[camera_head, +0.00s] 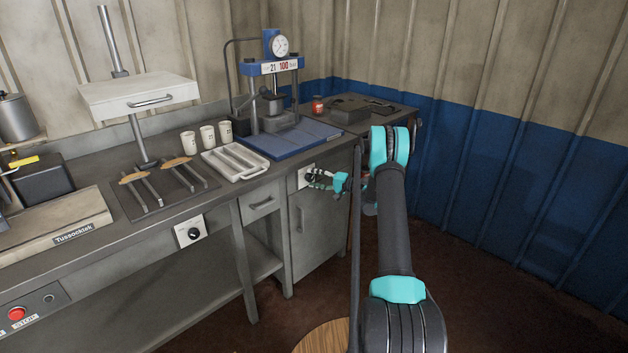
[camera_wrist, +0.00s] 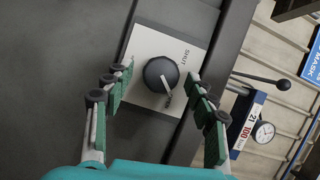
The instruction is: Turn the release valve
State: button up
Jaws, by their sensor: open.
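The release valve is a round dark knob (camera_wrist: 161,74) with a light pointer, on a white plate (camera_wrist: 142,45) marked "SHUT" in the wrist view. The pointer angles toward the lower right of that view. My gripper (camera_wrist: 160,86) is open, with one green-padded finger on each side of the knob. I see gaps between the pads and the knob, and nothing is held. In the head view my gripper (camera_head: 317,180) is at the bench front below the press, and it partly hides the white plate (camera_head: 303,176).
The blue press (camera_head: 273,68) with its gauge stands on the bench above the valve. A white tray (camera_head: 235,162), several cups and another knob panel (camera_head: 190,232) are to the left. A side table (camera_head: 390,102) stands behind my arm. The floor at right is clear.

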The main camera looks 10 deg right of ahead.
jog(key=v, duration=1.1)
jog(key=shift+s+d, duration=0.2)
jog(key=shift+d, duration=0.15)
jog(key=s+a+r+n+g+h, duration=0.15)
jog(key=s+a+r+h, duration=0.35)
jog(key=s, duration=0.5)
jog(key=s+a+r+n+g+h, duration=0.1)
jog(key=s+a+r+g+h, duration=0.15)
jog(key=s+a+r, duration=0.55)
jog(key=s+d+f+h, duration=0.2)
jog(key=s, duration=0.8)
jog(key=s+d+f+n+h, duration=0.1)
jog(key=s+d+f+h, duration=0.1)
jog(key=s, duration=0.9)
jog(key=s+d+f+n+g+h, duration=0.1)
jog(key=s+d+f+h, duration=0.1)
jog(key=s, duration=0.8)
jog(key=shift+s+f+h, duration=0.2)
jog(key=shift+s+h, duration=0.2)
jog(key=shift+h, duration=0.25)
